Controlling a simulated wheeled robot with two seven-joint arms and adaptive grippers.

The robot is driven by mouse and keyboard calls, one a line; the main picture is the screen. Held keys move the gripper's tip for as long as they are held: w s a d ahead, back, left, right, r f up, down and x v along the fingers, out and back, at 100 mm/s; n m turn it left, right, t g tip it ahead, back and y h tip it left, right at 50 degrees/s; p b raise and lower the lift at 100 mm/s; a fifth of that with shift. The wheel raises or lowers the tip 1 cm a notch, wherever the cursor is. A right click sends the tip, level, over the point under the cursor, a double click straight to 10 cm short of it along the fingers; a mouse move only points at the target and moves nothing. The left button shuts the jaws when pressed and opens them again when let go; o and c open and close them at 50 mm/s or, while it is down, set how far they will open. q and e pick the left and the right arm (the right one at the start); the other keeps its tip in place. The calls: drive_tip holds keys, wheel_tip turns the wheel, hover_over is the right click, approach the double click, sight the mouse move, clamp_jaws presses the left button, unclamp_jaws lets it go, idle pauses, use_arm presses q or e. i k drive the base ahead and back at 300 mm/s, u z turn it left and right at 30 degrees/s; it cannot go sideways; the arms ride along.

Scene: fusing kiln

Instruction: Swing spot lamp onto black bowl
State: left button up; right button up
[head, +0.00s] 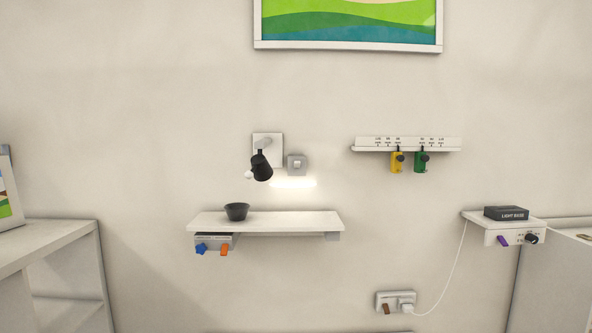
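A black spot lamp (261,166) hangs from a white wall plate (275,140) above the left part of a white shelf. A small white knob (249,175) shows at its left side. A bright patch of light (293,184) lies on the wall to the right of the lamp. The black bowl (236,211) stands upright on the left part of the white shelf (300,221), below and left of the lamp. Neither of my grippers is in the head view.
A grey switch (297,164) sits right of the lamp. A rack (408,143) with yellow (397,162) and green (420,162) tags is further right. A box with blue and orange knobs (213,242) is under the shelf. A dark light box (506,213) sits on a right shelf with a cord.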

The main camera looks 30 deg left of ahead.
sight(261, 171)
drive_tip(key=u, duration=0.3)
drive_tip(key=i, duration=0.95)
drive_tip(key=u, duration=0.7)
